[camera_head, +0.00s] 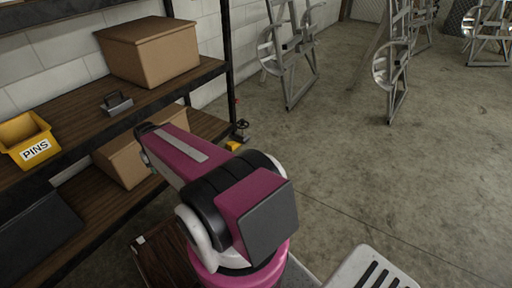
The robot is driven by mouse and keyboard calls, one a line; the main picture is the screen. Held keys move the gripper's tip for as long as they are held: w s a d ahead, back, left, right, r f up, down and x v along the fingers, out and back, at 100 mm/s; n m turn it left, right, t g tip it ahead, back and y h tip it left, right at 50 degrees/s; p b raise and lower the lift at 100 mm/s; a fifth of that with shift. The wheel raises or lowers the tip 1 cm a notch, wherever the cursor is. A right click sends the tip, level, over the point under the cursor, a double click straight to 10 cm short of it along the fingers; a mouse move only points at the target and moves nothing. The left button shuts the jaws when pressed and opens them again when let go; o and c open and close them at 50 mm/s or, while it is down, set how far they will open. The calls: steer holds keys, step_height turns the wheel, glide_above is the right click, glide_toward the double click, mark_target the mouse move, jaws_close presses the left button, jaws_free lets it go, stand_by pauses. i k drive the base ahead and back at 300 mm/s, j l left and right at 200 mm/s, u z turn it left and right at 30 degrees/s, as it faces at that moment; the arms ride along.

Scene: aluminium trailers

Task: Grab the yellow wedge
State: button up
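A small yellow piece (233,146), which looks like the yellow wedge, sits low beside the shelf's right front post, just past my magenta arm. It is tiny in this view, and I cannot tell whether it rests on the floor or on the shelf's edge. My arm reaches from the bottom middle toward the shelf on the left, and its far end is left of the yellow piece. My gripper's fingers do not show; they are out of sight beyond the arm.
The rack's wooden shelf (78,122) holds a cardboard box (150,52), a dark metal piece (117,104) and a yellow bin marked PINS (28,140). Another box (122,165) stands below. A dark clamp-like object (241,130) is by the yellow piece.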

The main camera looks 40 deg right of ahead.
mark_target(231, 146)
steer(key=z, duration=1.2)
steer(key=u, duration=0.4)
steer(key=i+l+u, duration=0.15)
steer(key=l+u, duration=0.85)
steer(key=l, duration=0.2)
steer(key=l+u, duration=0.1)
steer(key=l, duration=0.65)
steer(key=k+l, duration=0.1)
steer(key=l, duration=0.65)
steer(key=l+u, duration=0.15)
steer(key=l, duration=0.55)
steer(key=k+l, duration=0.15)
steer(key=l, duration=0.6)
steer(key=u, duration=0.05)
